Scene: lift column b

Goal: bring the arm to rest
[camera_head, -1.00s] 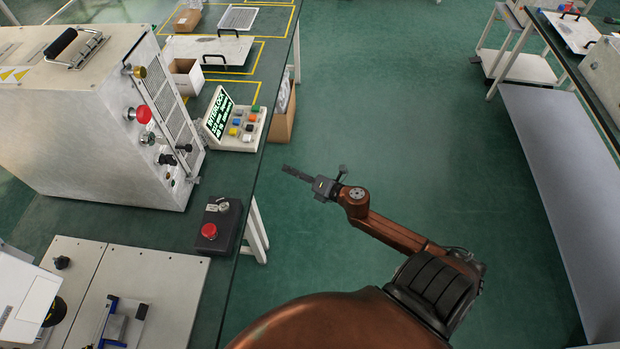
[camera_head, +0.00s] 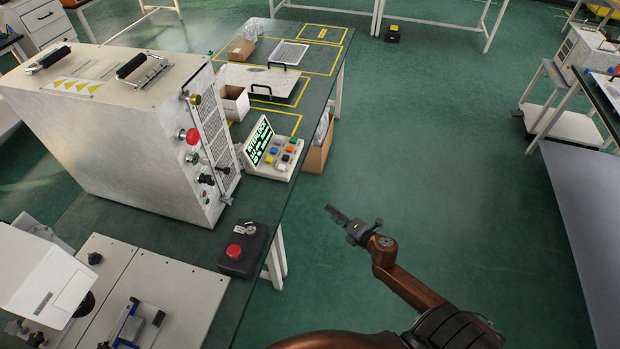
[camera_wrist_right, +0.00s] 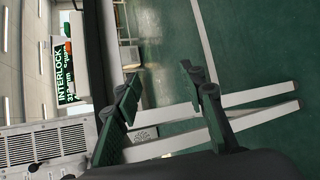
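My right gripper (camera_head: 338,214) is over the green floor, to the right of the long workbench (camera_head: 318,98), apart from the bench and everything on it. In the right wrist view, its two fingers (camera_wrist_right: 160,85) stand apart with nothing between them, so it is open and empty. White bench legs and floor show beyond the fingers. My left gripper is in neither view.
On the bench are a large metal cabinet (camera_head: 130,125), an interlock panel (camera_head: 277,158) with coloured buttons, and a dark box with a red button (camera_head: 238,252). A cardboard box (camera_head: 318,150) stands beside the bench. Another bench (camera_head: 590,230) runs along the right; open floor lies between.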

